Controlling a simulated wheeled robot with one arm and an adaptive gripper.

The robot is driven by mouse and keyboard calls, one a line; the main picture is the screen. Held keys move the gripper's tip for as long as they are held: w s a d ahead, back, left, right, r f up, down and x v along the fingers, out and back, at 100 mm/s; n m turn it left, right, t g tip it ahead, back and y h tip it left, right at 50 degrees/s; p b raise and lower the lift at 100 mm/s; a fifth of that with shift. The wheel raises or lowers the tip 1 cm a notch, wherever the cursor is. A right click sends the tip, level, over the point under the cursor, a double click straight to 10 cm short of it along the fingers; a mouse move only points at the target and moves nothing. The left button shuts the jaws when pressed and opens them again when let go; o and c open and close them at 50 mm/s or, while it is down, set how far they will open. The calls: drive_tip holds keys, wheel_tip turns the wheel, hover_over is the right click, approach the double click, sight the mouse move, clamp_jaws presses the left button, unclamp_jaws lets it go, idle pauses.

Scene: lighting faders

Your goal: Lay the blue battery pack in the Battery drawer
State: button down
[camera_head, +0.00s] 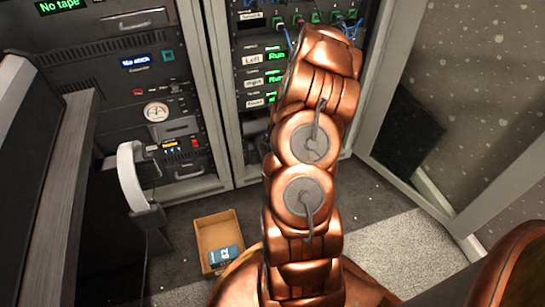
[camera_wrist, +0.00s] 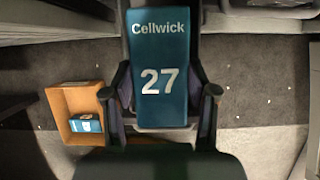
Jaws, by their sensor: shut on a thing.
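A blue battery pack (camera_wrist: 160,55) marked "Cellwick 27" is in the middle of the wrist view. My gripper (camera_wrist: 163,92) is shut on it, with one dark finger on each side. The pack sticks out beyond the fingers. In the head view my copper-coloured arm hides the gripper and this pack. I cannot make out a drawer labelled Battery. A second blue pack (camera_head: 225,256) lies in an open tan box on the floor, and it also shows in the wrist view (camera_wrist: 85,123).
The tan box (camera_head: 217,228) stands on the grey carpet before the equipment racks. The left rack (camera_head: 218,90) has a grey drawer front (camera_head: 181,127) and lit displays. The right rack has labelled units (camera_head: 253,60) and cables. A glass door (camera_head: 470,90) is at right.

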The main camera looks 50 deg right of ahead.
drive_tip(key=shift+f+b, duration=1.15)
drive_tip(key=shift+f, duration=0.9)
drive_tip(key=shift+f, duration=0.15)
drive_tip(key=shift+f+b, duration=0.95)
drive_tip(key=shift+f, duration=0.65)
drive_tip(key=shift+s+f, duration=0.1)
drive_tip(key=shift+f, duration=0.1)
drive_tip(key=c, duration=0.6)
unclamp_jaws()
drive_tip(key=shift+r, duration=0.2)
